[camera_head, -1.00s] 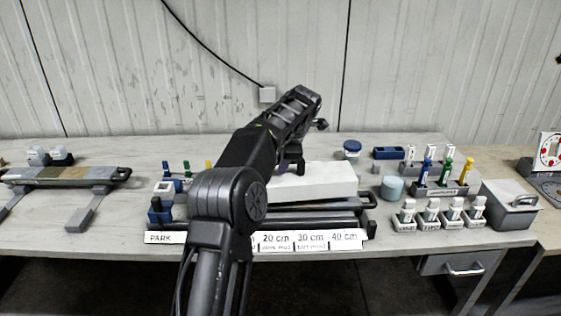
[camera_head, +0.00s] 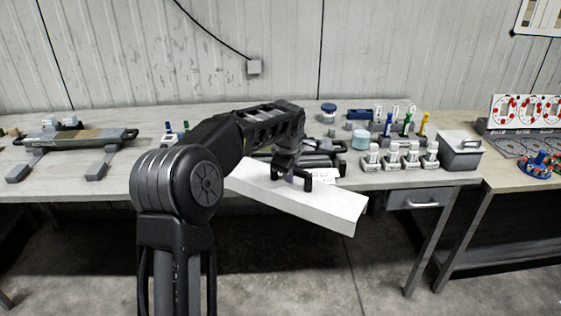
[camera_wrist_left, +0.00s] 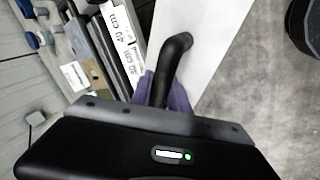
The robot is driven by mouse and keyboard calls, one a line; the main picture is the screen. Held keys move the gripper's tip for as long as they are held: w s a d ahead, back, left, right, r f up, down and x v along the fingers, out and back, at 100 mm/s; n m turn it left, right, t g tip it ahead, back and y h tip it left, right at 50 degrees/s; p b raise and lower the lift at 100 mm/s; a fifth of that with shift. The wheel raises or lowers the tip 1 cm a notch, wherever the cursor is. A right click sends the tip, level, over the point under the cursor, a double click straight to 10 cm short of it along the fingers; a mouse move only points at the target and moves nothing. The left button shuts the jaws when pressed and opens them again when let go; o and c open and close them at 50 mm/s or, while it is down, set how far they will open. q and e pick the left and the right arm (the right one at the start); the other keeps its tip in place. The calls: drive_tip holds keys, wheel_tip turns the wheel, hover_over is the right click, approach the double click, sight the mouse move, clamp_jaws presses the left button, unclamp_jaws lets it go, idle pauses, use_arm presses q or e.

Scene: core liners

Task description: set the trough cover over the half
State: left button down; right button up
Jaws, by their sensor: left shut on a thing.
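The trough cover is a long white slab (camera_head: 318,208) with a black handle. My left gripper (camera_head: 290,176) is shut on this handle and holds the cover out past the table's front edge, slanting down to the right in the head view. In the left wrist view the cover (camera_wrist_left: 222,40) fills the upper middle, with its handle (camera_wrist_left: 173,62) between the purple finger pads (camera_wrist_left: 178,96). A dark rack with a trough (camera_head: 325,160) lies on the table behind the cover, partly hidden by it and my arm. I cannot make out a half in it. My right gripper is out of view.
A grey-and-tan core piece (camera_head: 75,138) lies on a stand at the left. Bottles (camera_head: 410,157), coloured markers (camera_head: 406,124), a pale blue jar (camera_head: 361,139) and a grey box (camera_head: 460,150) stand at the right. The floor before the table is clear.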

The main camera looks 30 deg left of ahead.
sight(324, 206)
use_arm(q)
drive_tip(key=s+d+f+m+h, duration=0.1)
drive_tip(key=d+m, duration=0.2)
drive_tip(key=d, duration=0.1)
drive_tip(key=s+d+f+m+h, duration=0.1)
drive_tip(key=d+m+h, duration=0.1)
drive_tip(key=d+m, duration=0.2)
drive_tip(key=s+d+f+m+h, duration=0.1)
drive_tip(key=s+d+m, duration=0.1)
drive_tip(key=d+m, duration=0.1)
drive_tip(key=shift+d+m+h, duration=0.4)
drive_tip(key=shift+d, duration=0.2)
drive_tip(key=s+d+m+g, duration=0.1)
drive_tip(key=d+m, duration=0.1)
drive_tip(key=s+d+m+g+h, duration=0.1)
drive_tip(key=d+m, duration=0.2)
drive_tip(key=s+d+m+g+h, duration=0.1)
drive_tip(key=d+m, duration=0.1)
drive_tip(key=d, duration=0.1)
drive_tip(key=shift+s+d+m, duration=0.25)
drive_tip(key=shift+m, duration=0.15)
drive_tip(key=shift+s+d+m, duration=0.2)
drive_tip(key=shift+d+m, duration=0.15)
drive_tip(key=shift+m, duration=0.05)
drive_tip(key=shift+a, duration=0.15)
